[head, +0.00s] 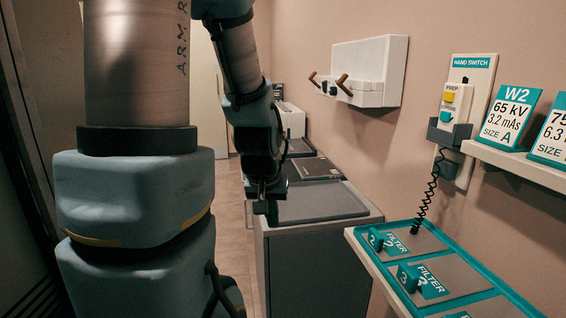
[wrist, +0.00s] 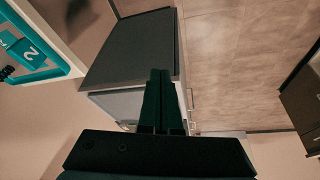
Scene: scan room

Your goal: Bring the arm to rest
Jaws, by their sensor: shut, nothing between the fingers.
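My arm hangs in the left and middle of the head view, with its forearm and wrist pointing down. My gripper (head: 266,207) is at its lower end, in front of the near edge of a grey-topped cabinet (head: 325,206). In the wrist view my gripper (wrist: 159,75) shows its two dark fingers together, with nothing between them. The cabinet's dark face (wrist: 130,45) shows beyond the fingertips. I cannot tell the exact gap between my gripper and the cabinet.
A teal tray (head: 352,232) with filter plates is at the lower right. A hand switch (head: 455,105) with a coiled cord hangs on the wall, beside a shelf (head: 520,163) of cards. A white wall box (head: 372,93) has two brown handles. Open floor (wrist: 240,60) lies beside the cabinet.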

